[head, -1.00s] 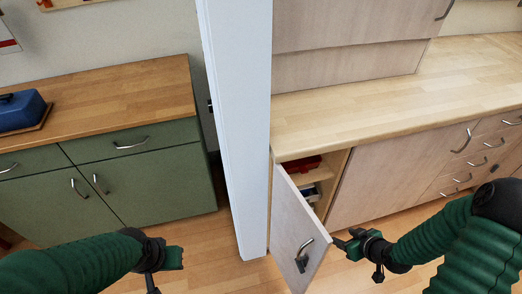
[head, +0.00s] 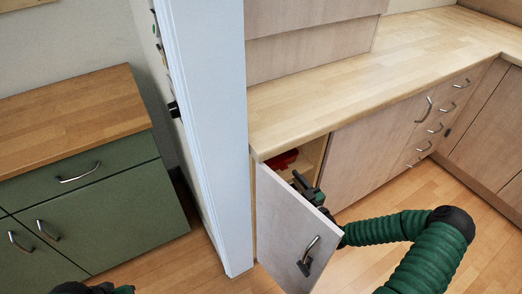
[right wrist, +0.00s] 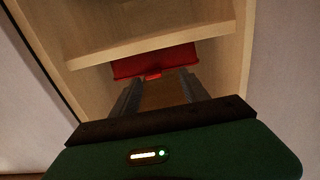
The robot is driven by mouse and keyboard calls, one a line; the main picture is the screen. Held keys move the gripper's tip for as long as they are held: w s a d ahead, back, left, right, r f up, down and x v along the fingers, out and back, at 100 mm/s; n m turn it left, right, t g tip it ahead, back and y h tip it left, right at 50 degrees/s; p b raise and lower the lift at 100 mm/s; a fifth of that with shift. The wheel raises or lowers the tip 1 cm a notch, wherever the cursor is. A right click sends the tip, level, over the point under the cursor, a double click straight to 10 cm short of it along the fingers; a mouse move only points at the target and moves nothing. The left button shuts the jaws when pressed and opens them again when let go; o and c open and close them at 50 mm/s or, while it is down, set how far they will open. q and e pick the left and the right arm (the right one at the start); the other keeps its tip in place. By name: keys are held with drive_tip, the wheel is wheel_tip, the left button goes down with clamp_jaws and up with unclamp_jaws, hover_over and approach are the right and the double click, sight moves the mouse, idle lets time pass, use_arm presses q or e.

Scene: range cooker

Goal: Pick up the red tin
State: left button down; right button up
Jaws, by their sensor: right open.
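The red tin (head: 285,159) sits inside the open cabinet below the pale worktop, partly hidden by the door and cabinet edge. In the right wrist view the red tin (right wrist: 170,59) is straight ahead, beyond the fingers. My right gripper (head: 300,182) is at the cabinet opening, behind the open door. In the right wrist view the right gripper (right wrist: 160,78) is open, its fingers apart and pointing at the tin; I cannot tell whether they touch it. My left gripper (head: 122,289) shows only partly at the bottom edge.
The open cabinet door (head: 290,232) stands close beside my right forearm. A pale shelf board (right wrist: 150,44) crosses the cabinet. A white wall end (head: 200,130) separates it from the green cabinet (head: 100,215). The floor in front is clear.

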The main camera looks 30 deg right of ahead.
sight(285, 168)
drive_tip(key=w, duration=0.2)
drive_tip(key=w+d+b, duration=0.1)
drive_tip(key=w, duration=0.2)
drive_tip(key=shift+d+f, duration=0.1)
drive_tip(key=shift+d, duration=0.1)
drive_tip(key=shift+w, duration=0.1)
drive_tip(key=shift+a+r, duration=0.25)
drive_tip(key=shift+a, duration=0.05)
drive_tip(key=shift+c, duration=1.8)
drive_tip(key=shift+d+f, duration=0.1)
clamp_jaws()
